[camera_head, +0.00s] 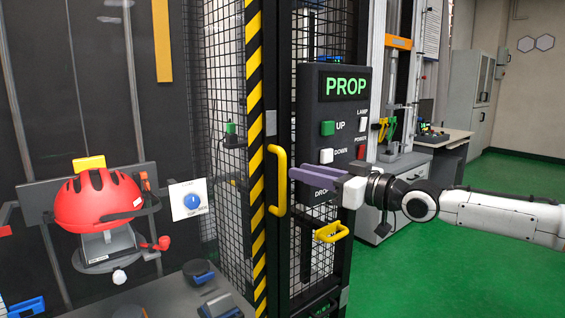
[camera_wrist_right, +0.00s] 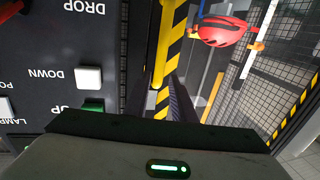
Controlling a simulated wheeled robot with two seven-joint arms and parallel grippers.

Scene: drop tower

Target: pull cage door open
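The cage door has black wire mesh (camera_head: 232,60) with a yellow-and-black striped edge (camera_head: 256,100). An upright yellow handle (camera_head: 279,180) stands beside that stripe. The handle also shows in the right wrist view (camera_wrist_right: 162,45), just beyond the fingers. My right gripper (camera_head: 293,174) comes in from the right with its purple fingers pointing at the handle. In the wrist view its dark fingers (camera_wrist_right: 160,100) are apart, with striped edge showing between them. The tips are close to the handle; I cannot tell if they touch it. My left gripper is not in view.
A dark PROP control panel (camera_head: 345,110) with several buttons stands just behind the right gripper. A smaller yellow handle (camera_head: 331,232) sits below. A red helmet (camera_head: 98,200) is on a stand at left, near a blue-knob plate (camera_head: 190,199). Green floor (camera_head: 470,270) is open at right.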

